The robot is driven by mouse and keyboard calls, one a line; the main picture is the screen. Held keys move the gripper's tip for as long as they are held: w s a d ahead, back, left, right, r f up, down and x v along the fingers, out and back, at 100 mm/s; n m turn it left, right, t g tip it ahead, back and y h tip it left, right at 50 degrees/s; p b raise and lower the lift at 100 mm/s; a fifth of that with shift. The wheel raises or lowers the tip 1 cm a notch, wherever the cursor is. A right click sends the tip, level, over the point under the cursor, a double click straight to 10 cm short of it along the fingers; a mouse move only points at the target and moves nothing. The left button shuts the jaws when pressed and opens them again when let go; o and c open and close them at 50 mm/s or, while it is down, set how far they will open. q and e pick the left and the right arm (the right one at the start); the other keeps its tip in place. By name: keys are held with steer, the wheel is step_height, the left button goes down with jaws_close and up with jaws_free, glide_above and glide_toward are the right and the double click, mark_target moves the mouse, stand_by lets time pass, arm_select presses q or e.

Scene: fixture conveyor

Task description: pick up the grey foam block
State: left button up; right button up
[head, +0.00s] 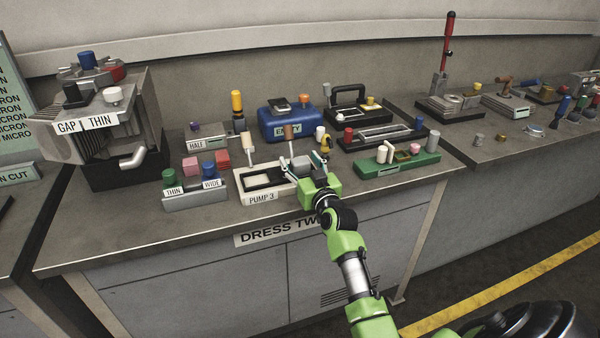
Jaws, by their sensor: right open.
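My right gripper (300,166) reaches in over the front of the workbench, at the right end of the white tray labelled PUMP 3 (262,197). Its fingers are open. A small grey block (301,161), which looks like the grey foam block, shows between and just beyond the fingertips. It is partly hidden by the gripper, and I cannot tell whether the fingers touch it. My left gripper is not in view.
A green rack (398,169) stands close on the right. A grey THIN/WIDE holder (195,197) and pink blocks (192,164) are on the left. A blue box (288,123) and upright handled tools stand behind. The bench's front strip is clear.

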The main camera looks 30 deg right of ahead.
steer(key=shift+w+d, duration=0.1)
steer(key=shift+w, duration=0.05)
steer(key=c, duration=1.1)
steer(key=shift+r, duration=0.15)
